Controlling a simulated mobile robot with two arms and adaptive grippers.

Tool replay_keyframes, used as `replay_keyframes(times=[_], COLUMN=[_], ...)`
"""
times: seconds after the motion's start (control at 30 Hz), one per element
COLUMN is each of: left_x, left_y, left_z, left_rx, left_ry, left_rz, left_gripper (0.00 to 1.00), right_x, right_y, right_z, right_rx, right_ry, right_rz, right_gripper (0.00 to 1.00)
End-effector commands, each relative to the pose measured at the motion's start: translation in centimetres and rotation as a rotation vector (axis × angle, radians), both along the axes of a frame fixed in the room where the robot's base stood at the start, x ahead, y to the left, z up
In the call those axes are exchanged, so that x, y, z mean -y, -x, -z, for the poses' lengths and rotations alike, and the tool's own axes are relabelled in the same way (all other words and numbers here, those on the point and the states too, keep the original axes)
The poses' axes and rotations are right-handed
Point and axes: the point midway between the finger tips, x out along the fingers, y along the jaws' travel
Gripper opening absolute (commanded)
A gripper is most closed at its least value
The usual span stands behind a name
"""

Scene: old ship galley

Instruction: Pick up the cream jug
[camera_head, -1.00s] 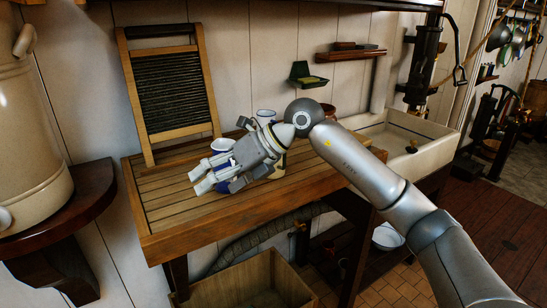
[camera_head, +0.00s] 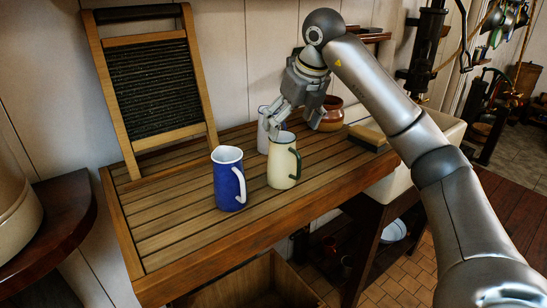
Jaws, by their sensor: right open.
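The cream jug (camera_head: 281,167) stands upright on the slatted wooden drainboard (camera_head: 180,225), its dark green handle on the right side. My right gripper (camera_head: 295,124) is open and empty, pointing down just above and behind the cream jug. A blue jug (camera_head: 228,180) with a white rim and white handle stands to the left of the cream jug. A white vessel (camera_head: 263,131) stands behind the cream jug, partly hidden by it and by my gripper. My left gripper is not in view.
A brown pot (camera_head: 332,114) and a brush or block (camera_head: 367,136) stand right of the gripper. A washboard (camera_head: 155,85) leans on the wall at the back left. A wooden crate (camera_head: 243,285) is below the front edge. The drainboard's left part is clear.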

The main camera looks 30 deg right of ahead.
Motion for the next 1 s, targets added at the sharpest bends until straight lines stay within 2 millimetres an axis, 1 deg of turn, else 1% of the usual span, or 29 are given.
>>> replay_keyframes(times=[0.07,0.13,0.23,0.33,0.43,0.57,0.67,0.7,0.8,0.87,1.0], left_x=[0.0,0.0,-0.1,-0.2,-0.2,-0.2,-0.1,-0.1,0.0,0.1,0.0], left_y=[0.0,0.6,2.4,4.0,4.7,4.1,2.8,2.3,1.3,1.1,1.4], left_z=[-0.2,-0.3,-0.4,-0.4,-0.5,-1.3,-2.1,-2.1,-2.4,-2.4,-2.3], left_rx=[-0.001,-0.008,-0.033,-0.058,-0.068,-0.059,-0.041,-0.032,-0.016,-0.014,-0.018], left_ry=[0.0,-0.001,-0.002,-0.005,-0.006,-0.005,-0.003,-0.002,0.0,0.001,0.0], left_rz=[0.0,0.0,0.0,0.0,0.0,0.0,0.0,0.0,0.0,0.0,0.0], left_gripper=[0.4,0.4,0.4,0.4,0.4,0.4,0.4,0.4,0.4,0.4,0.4], right_x=[0.1,0.1,0.0,0.0,0.0,-0.2,-0.3,-0.3,-0.2,-0.2,-0.2], right_y=[-0.3,-0.8,-1.4,-1.8,-2.1,-3.0,-3.9,-4.1,-4.5,-4.6,-4.6], right_z=[1.0,2.1,3.6,4.5,5.0,6.2,7.4,8.1,9.0,9.3,9.4], right_rx=[-0.006,-0.006,-0.006,-0.004,-0.002,-0.006,-0.006,-0.004,-0.002,-0.001,-0.001], right_ry=[0.001,0.002,0.001,0.001,0.0,-0.001,0.0,0.0,0.0,-0.001,-0.001], right_rz=[0.002,0.001,0.0,0.0,0.0,-0.001,-0.002,-0.002,-0.001,-0.001,-0.001], right_gripper=[0.89,0.89,0.89,0.89,0.89,0.89,0.89,0.89,0.89,0.89,0.89])
